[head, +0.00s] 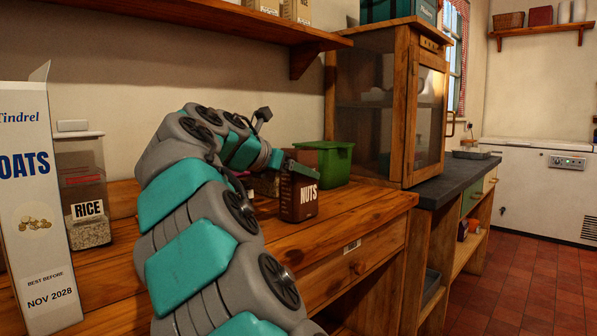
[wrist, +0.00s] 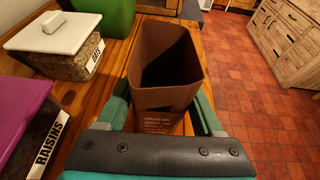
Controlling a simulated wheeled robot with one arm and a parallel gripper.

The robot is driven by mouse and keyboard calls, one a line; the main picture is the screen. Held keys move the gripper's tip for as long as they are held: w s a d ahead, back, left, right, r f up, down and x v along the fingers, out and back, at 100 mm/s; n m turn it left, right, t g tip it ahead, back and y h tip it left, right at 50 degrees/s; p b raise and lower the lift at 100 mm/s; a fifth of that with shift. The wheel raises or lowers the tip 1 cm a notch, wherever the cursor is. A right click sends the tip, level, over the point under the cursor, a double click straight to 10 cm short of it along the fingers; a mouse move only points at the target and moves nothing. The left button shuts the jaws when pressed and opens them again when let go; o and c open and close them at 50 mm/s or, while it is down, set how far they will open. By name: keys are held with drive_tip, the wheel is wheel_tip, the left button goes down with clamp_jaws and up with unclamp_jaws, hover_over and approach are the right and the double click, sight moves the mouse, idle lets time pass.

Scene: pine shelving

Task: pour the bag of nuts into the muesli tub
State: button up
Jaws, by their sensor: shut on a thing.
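A brown bag lettered NUTS (head: 300,198) is upright at the front of the wooden worktop, its base at or close to the wood; I cannot tell whether it touches. My gripper (head: 284,164) is shut on it. In the wrist view my gripper (wrist: 163,100) has a finger on each side of the bag (wrist: 165,97). The bag's top is open and its inside is dark; no nuts show. A green tub (head: 335,165) stands just behind the bag, and part of it shows in the wrist view (wrist: 108,14). I see no muesli label on it.
A white-lidded container (wrist: 75,67) and a purple-lidded raisins container (wrist: 22,125) stand left of the bag. A rice container (head: 88,180) and an oats box (head: 38,215) are farther left. A wooden cabinet (head: 397,100) stands right of the tub. The worktop's front edge is close.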

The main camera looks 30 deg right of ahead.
drive_tip(key=shift+f, duration=0.1)
drive_tip(key=o, duration=1.5)
drive_tip(key=shift+f, duration=0.1)
drive_tip(key=shift+f+b, duration=0.25)
drive_tip(key=shift+b, duration=0.9)
